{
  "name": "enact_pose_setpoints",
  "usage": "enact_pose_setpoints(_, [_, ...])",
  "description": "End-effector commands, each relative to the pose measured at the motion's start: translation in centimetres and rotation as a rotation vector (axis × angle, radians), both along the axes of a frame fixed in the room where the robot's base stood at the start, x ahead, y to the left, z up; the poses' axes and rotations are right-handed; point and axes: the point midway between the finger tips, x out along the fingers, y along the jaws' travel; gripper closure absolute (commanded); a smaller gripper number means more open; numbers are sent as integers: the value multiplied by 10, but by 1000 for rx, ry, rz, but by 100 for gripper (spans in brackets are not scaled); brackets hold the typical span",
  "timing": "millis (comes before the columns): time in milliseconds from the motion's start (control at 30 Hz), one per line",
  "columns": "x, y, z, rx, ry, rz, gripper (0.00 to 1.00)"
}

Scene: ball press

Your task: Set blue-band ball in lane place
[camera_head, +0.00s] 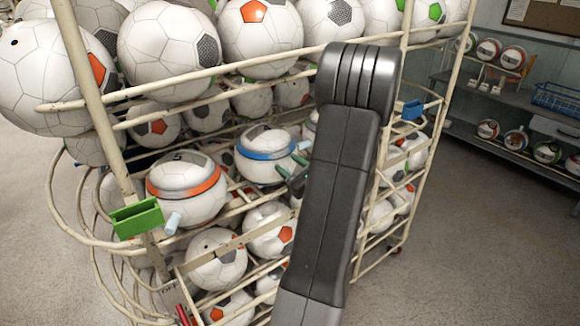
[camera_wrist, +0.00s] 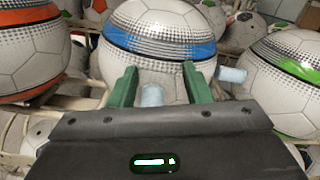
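The blue-band ball (camera_head: 266,150) sits in a lane of the wire rack, to the right of the orange-band ball (camera_head: 187,188). In the wrist view the blue-band ball (camera_wrist: 160,38) is straight ahead. My gripper (camera_wrist: 160,75) is open, with its two green fingers apart and pointing at the ball's lower front. A pale blue peg (camera_wrist: 152,96) shows between the fingers, clear of both. A second pale peg (camera_wrist: 232,75) is right of the right finger. I cannot tell whether the fingertips touch the ball. In the head view my arm hides the rack right of the ball.
A green-band ball (camera_wrist: 288,65) is close on the right in the wrist view. The rack (camera_head: 95,120) holds several more balls above and below. A green bracket (camera_head: 137,217) and a blue bracket (camera_head: 412,110) are on its posts. Open floor (camera_head: 470,240) lies to the right.

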Motion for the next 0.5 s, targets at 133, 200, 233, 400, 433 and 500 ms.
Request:
enact_pose_setpoints(133, [0,0,1,1,-1,0,56])
enact_pose_setpoints(200, [0,0,1,1,-1,0,56])
enact_pose_setpoints(233, [0,0,1,1,-1,0,56])
enact_pose_setpoints(400, [0,0,7,1,-1,0,56])
enact_pose_setpoints(433, [0,0,9,1,-1,0,56])
enact_pose_setpoints(500, [-2,-3,11,0,0,-2,56])
